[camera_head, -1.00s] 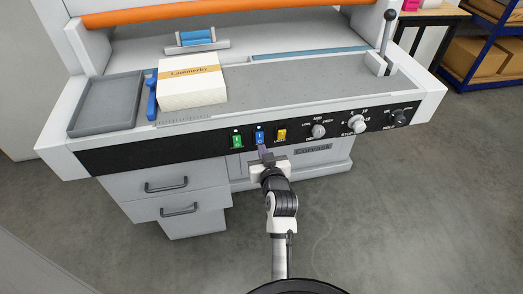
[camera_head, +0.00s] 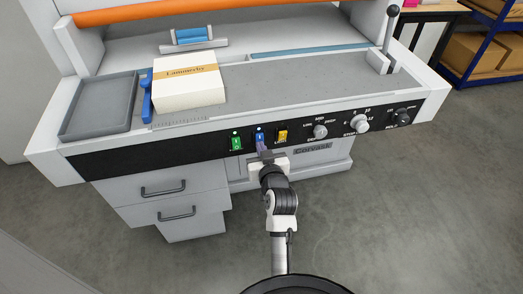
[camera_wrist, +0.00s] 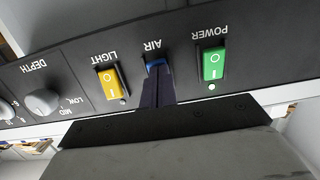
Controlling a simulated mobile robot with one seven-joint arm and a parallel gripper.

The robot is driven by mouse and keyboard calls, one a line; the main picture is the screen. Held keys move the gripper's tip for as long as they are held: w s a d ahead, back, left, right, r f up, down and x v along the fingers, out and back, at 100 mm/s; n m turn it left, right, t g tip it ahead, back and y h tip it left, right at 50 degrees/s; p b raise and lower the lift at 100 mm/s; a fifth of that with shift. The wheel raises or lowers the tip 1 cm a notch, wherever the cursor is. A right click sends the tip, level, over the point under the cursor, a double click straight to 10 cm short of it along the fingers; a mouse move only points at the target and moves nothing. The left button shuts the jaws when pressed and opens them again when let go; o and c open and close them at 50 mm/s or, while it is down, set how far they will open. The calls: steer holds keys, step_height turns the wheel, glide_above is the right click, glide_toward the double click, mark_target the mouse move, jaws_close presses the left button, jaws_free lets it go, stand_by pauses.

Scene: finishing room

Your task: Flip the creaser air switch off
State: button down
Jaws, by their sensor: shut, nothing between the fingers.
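The blue air switch (camera_head: 260,138) sits on the black control panel between a green and a yellow switch, with a lit white dot above it in the head view. In the wrist view the AIR label reads upside down and only part of the blue switch (camera_wrist: 155,63) shows. My gripper (camera_head: 263,149) is shut and empty, its fingers (camera_wrist: 157,80) pointing at the blue switch and covering much of it. I cannot tell whether the fingertips touch it.
The green power switch (camera_wrist: 213,64) and yellow light switch (camera_wrist: 109,83) stand close on either side. Knobs (camera_head: 320,131) line the panel to the right. A paper stack (camera_head: 188,92) and grey tray (camera_head: 98,105) lie on the machine's bed above.

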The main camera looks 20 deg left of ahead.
steer(key=t+b, duration=0.1)
steer(key=b, duration=0.2)
steer(key=t+y+b, duration=0.1)
steer(key=b, duration=0.6)
steer(key=shift+w+a+f+t+y+b, duration=0.15)
steer(key=shift+w+f+t+y+b, duration=0.15)
steer(key=shift+t+y+b, duration=0.1)
steer(key=shift+f, duration=0.1)
